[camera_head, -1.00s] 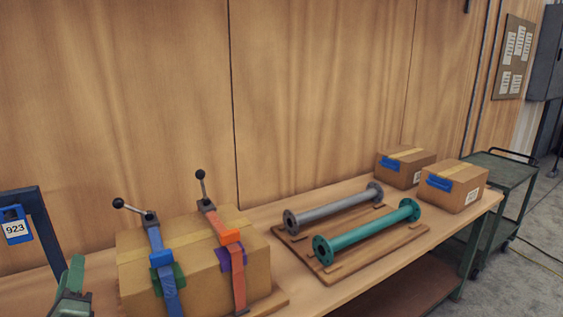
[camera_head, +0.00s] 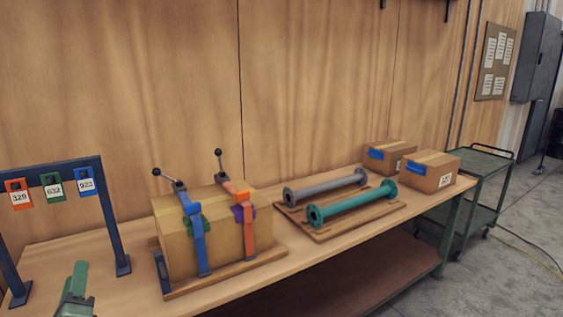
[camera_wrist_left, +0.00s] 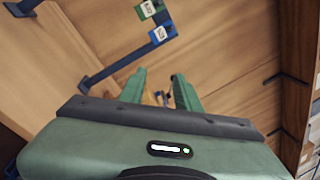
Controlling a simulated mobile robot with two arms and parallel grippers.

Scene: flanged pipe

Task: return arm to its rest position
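My left gripper (camera_head: 77,280) is green and shows at the lower left of the head view, over the left end of the workbench (camera_head: 120,297). In the left wrist view its two green fingers (camera_wrist_left: 160,84) stand apart with nothing held between them. My right gripper is in neither view. A teal flanged pipe (camera_head: 350,205) and a grey flanged pipe (camera_head: 325,188) lie side by side on a wooden board (camera_head: 330,233), well to the right of my left gripper.
A strapped cardboard box (camera_head: 225,250) with two lever clamps stands right of my left gripper. Left of it is a dark rack (camera_head: 116,215) with numbered tags. Two boxes (camera_head: 436,180) sit at the bench's right end, beside a green cart (camera_head: 490,162).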

